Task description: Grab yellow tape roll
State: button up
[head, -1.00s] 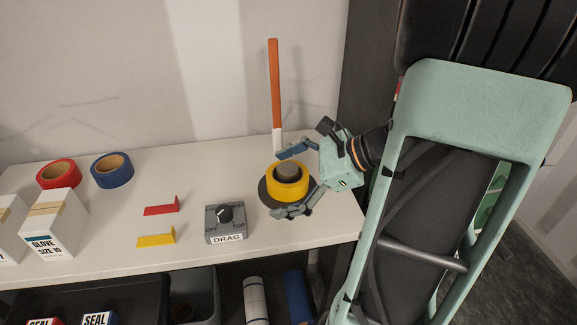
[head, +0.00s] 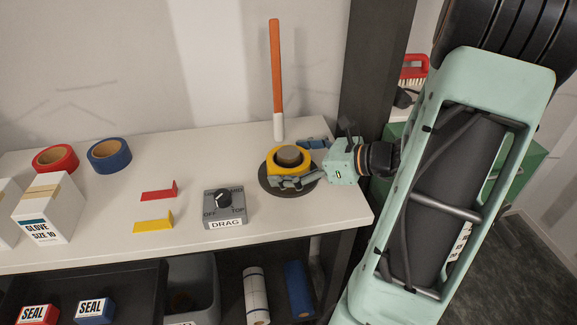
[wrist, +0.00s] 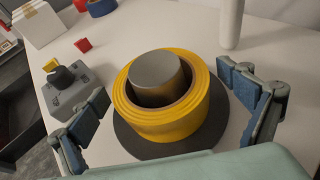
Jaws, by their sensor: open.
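The yellow tape roll (head: 291,172) sits around a grey hub on a dark round base (head: 270,187) near the right end of the white bench. It also shows in the wrist view (wrist: 164,119), with the grey hub (wrist: 157,75) standing up through its core. My gripper (head: 300,165) is at the roll's right side, low over the bench. In the wrist view my gripper (wrist: 165,118) is open, one finger on each side of the roll, with gaps between fingers and tape. In the head view the near finger hides part of the roll's front.
A grey drag dial box (head: 229,208) stands left of the roll. An orange and white post (head: 276,80) rises behind it. Red tape (head: 55,158), blue tape (head: 109,155), a glove box (head: 48,208) and red and yellow wedges (head: 154,222) are further left.

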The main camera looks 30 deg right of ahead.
jog(key=shift+w+a+f, duration=0.1)
jog(key=shift+w+a, duration=0.05)
jog(key=shift+w, duration=0.05)
jog(key=c, duration=1.3)
